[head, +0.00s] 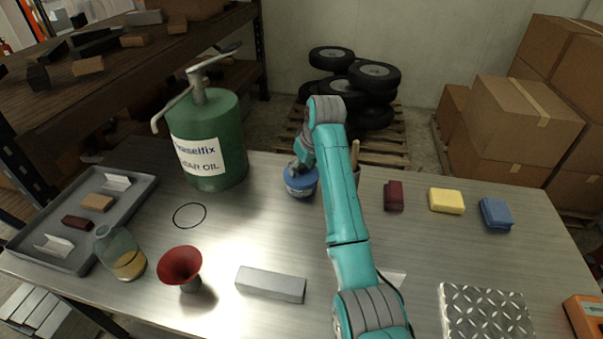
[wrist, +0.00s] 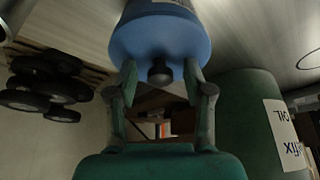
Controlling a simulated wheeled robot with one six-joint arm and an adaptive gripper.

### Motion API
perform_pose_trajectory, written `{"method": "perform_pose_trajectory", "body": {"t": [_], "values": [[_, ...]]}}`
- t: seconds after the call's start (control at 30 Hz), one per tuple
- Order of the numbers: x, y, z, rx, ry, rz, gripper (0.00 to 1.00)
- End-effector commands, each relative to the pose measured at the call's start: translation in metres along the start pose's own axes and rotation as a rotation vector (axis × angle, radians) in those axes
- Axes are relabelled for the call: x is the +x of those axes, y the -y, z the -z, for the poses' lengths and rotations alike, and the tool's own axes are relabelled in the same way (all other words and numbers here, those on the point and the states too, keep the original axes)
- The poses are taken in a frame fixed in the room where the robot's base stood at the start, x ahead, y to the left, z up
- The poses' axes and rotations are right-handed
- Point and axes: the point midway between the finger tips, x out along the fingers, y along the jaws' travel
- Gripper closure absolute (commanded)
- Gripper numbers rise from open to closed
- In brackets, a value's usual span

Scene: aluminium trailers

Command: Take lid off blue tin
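The blue tin (head: 301,194) stands on the metal table near the middle, with a pale label band on its side. Its blue lid (wrist: 160,45) is on it and carries a dark round knob (wrist: 160,73), seen in the wrist view. My gripper (wrist: 160,72) is at the lid with its two fingers spread, one on each side of the knob. Gaps show between the fingers and the knob. In the head view, my gripper (head: 299,170) partly hides the top of the tin. I cannot tell whether the fingertips touch the lid.
A green oil can (head: 210,130) with a pump spout stands left of the tin. A grey tray (head: 65,262), glass jar (head: 122,258), red funnel (head: 180,266) and grey bar (head: 270,284) occupy the left and front. Red, yellow (head: 447,201) and blue blocks lie right.

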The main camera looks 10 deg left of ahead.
Motion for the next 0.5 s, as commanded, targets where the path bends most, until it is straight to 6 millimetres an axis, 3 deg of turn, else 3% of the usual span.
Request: {"method": "perform_pose_trajectory", "body": {"t": [0.03,0.17,0.5], "values": [[-0.0001,0.0,0.0,0.0,0.0,0.0,0.67],[-0.0001,0.0001,-0.0001,0.0,0.0,0.0,0.99],[-0.0023,0.0001,0.0009,0.0,0.0,0.0,0.99]]}}
